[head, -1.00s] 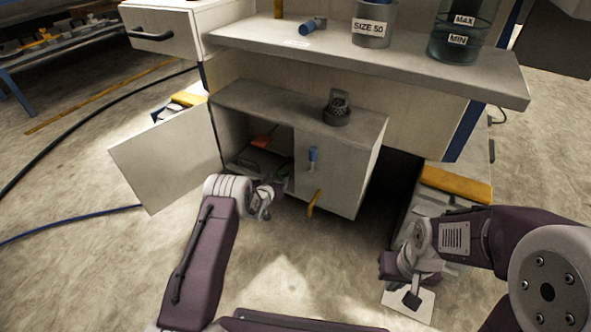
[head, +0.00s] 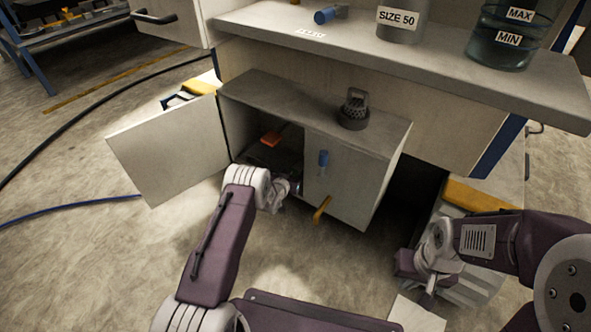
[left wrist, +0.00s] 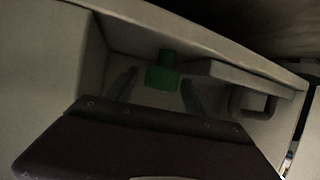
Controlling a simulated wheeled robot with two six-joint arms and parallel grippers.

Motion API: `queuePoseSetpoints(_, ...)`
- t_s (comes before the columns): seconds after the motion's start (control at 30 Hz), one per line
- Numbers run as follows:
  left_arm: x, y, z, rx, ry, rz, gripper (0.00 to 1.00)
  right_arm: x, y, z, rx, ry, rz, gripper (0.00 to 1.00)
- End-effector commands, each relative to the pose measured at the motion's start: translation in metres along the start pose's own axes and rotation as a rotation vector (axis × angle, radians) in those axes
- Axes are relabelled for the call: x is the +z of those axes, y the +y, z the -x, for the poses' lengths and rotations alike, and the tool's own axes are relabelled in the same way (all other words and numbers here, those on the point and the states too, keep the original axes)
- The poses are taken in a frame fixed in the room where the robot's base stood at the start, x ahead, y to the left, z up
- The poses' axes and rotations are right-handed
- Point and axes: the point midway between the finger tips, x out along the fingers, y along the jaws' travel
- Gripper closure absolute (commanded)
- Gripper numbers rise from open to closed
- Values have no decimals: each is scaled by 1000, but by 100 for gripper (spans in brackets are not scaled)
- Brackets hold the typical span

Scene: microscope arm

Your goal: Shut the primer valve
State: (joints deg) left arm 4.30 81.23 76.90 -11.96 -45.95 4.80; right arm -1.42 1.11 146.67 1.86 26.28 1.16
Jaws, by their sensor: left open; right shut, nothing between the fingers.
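No label shows which fitting is the primer valve. A green fitting (left wrist: 163,72) hangs inside the cabinet in the left wrist view, with my left gripper's open fingers (left wrist: 158,90) spread on either side of it; I cannot tell whether they touch it. In the head view my left gripper (head: 290,187) is at the open low cabinet (head: 270,88), and the green fitting is not visible. An orange handle (head: 271,139) lies further inside. A blue handle (head: 323,158) and a yellow handle (head: 321,208) are on the cabinet's closed front. My right gripper (head: 428,292) is shut and empty, low at the right.
The cabinet's open door (head: 165,150) stands out to the left. A grey bench top (head: 400,75) overhangs above, carrying a SIZE 50 container (head: 402,22) and a MAX/MIN vessel (head: 508,38). A dark strainer (head: 354,112) stands on the cabinet.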

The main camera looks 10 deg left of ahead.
Motion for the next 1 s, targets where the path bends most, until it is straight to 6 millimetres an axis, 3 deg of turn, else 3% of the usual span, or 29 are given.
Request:
queuePoseSetpoints(0.07, 0, 0, 0, 0, 0, 0, 38, 0, 0, 0, 0, 0, 0, 100)
queuePoseSetpoints(0.3, -1, 0, 0, 0, 0, 0, 100, 0, 0, 0, 0, 0, 0, 100)
queuePoseSetpoints(0.67, -3, -1, -1, 68, 6, -27, 100, 0, 0, 0, 0, 0, 0, 100)
queuePoseSetpoints(1.0, -5, -2, -1, 310, 13, -128, 100, 0, 0, 0, 0, 0, 0, 100)
